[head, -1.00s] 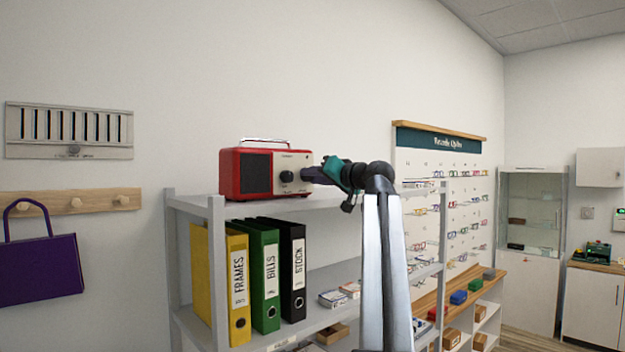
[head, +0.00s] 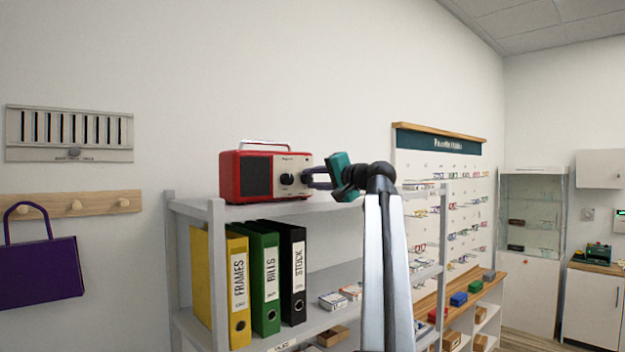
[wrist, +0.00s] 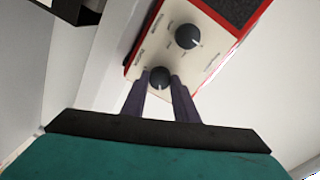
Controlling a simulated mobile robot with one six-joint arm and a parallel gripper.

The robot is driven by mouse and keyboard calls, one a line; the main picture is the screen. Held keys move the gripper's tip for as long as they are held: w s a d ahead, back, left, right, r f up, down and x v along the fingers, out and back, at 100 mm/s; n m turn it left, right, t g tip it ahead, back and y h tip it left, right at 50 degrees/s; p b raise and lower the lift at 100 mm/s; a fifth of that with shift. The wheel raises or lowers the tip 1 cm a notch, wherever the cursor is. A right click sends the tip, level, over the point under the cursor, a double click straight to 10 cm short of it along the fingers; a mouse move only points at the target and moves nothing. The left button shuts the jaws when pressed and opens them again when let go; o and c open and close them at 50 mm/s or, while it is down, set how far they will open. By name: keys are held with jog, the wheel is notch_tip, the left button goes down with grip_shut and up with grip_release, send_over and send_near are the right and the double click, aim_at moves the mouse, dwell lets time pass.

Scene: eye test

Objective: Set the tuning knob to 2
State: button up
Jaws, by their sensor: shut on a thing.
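A red radio (head: 246,172) with a pale front panel stands on top of the grey shelf unit. Its panel has two dark round knobs. The left knob (head: 287,179), nearer the speaker grille, is free; it is the upper knob (wrist: 188,36) in the wrist view. My gripper (head: 308,180) reaches in from the right. In the wrist view my gripper's fingers (wrist: 160,80) are shut on the right knob (wrist: 159,76), one on each side. The print around the knobs is too small and blurred to tell which is tuning or what the setting is.
The shelf unit (head: 216,255) holds yellow, green and black binders (head: 292,275) below the radio. A purple bag (head: 40,268) hangs from a peg rail (head: 110,202) at left. An eyewear display board (head: 440,185) stands at right. The wall above the radio is clear.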

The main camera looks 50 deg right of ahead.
dwell(0.3)
jog(key=o, duration=1.1)
jog(key=shift+s+a+r+b, duration=0.15)
jog(key=shift+s+b, duration=0.6)
jog(key=shift+s, duration=1.55)
jog(key=shift+s+a+r+b, duration=0.1)
jog(key=shift+s+a+b, duration=0.45)
jog(key=shift+s, duration=1.75)
jog(key=shift+s+d+r+b, duration=0.1)
jog(key=shift+s+b, duration=0.85)
jog(key=shift+s, duration=1.35)
jog(key=shift+f, duration=0.1)
